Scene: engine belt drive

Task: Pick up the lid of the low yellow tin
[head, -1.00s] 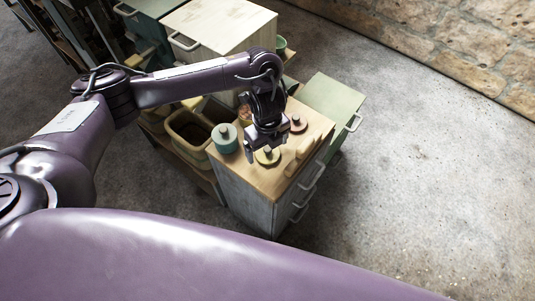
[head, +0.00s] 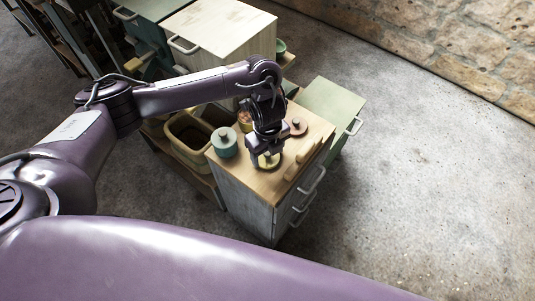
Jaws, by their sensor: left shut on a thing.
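The low yellow tin (head: 277,165) stands on the wooden top of a small grey cabinet (head: 262,187). My left gripper (head: 267,161) points down over it, with its fingers closed around the knob of the tin's lid. The gripper covers much of the lid, and I see no clear gap between lid and tin. My right gripper is out of view.
A teal lidded tin (head: 224,143) stands left of the gripper and a reddish lidded tin (head: 297,127) behind it to the right. Wooden pieces (head: 305,166) lie along the right edge. A green cabinet (head: 330,108) adjoins behind. The floor at right is clear.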

